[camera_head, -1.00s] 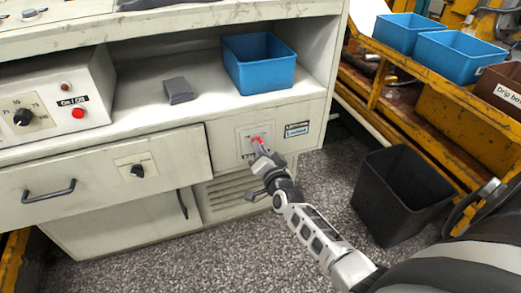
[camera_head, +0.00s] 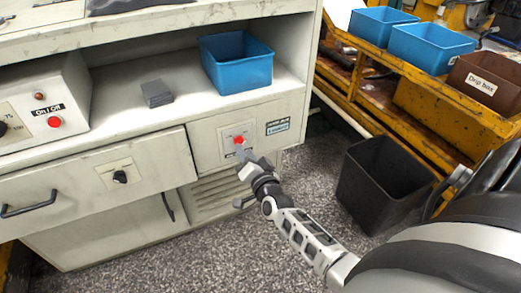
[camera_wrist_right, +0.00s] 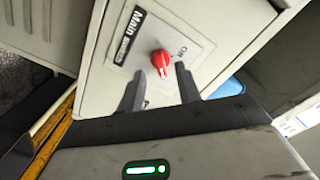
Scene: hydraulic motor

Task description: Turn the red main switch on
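The red main switch (camera_head: 239,139) is a small knob on a pale plate on the cabinet's right front panel. In the right wrist view the red knob (camera_wrist_right: 160,60) sits beside a black "Main" label, with "ON" printed to its right. A white mark shows at the knob's lower end, pointing away from "ON". My right gripper (camera_head: 243,153) is just in front of the switch. In the right wrist view its two dark fingers (camera_wrist_right: 160,70) are apart, one on each side of the knob. Contact cannot be told. My left gripper is not in view.
A blue bin (camera_head: 237,66) and a grey block (camera_head: 156,93) stand on the shelf above. A red On/Off button (camera_head: 54,122) and a black knob (camera_head: 120,177) are to the left. A black bin (camera_head: 384,185) stands on the floor at right.

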